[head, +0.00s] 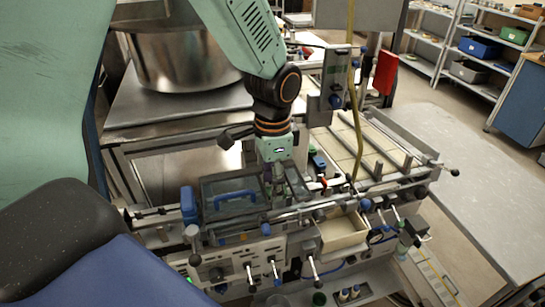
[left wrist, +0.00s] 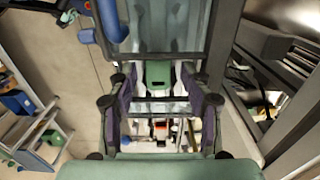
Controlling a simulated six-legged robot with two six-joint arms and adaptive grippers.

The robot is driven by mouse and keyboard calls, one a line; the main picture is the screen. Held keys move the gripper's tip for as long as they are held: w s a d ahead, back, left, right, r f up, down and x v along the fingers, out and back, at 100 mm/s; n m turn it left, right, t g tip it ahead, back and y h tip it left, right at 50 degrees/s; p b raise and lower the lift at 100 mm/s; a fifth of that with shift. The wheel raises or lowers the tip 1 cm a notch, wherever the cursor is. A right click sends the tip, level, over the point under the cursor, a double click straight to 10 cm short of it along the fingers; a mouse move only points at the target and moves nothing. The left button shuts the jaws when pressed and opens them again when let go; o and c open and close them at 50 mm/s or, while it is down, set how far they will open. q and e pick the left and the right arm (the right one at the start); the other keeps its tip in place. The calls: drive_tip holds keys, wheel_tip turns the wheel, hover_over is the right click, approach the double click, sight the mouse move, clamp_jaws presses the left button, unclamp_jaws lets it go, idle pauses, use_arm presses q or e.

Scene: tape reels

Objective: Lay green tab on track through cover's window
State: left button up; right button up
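My left gripper (head: 284,190) points down at the machine, beside the clear, dark-framed cover (head: 222,184) with its blue handle (head: 235,198). In the left wrist view its two dark fingers (left wrist: 159,76) stand apart. The green tab (left wrist: 158,73) shows between the fingertips, with a narrow gap seeming to show on each side. The tab appears within a framed opening at the cover; its exact height over the track cannot be told. In the head view the gripper hides the tab. The blue handle (left wrist: 110,20) also shows in the left wrist view. My right gripper is not in view.
A large metal drum (head: 180,60) stands behind the machine. Levers and knobs (head: 275,270) line its front, beside an open cream bin (head: 343,232). A yellow hose (head: 355,100) hangs right of my arm. Shelves (head: 475,45) stand far right, with clear floor before them.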

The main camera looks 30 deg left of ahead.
use_arm(q)
wheel_tip(320, 180, up, 12)
drive_tip(key=b, duration=0.1)
drive_tip(key=shift+s+r, duration=0.1)
idle(0.4)
idle(0.4)
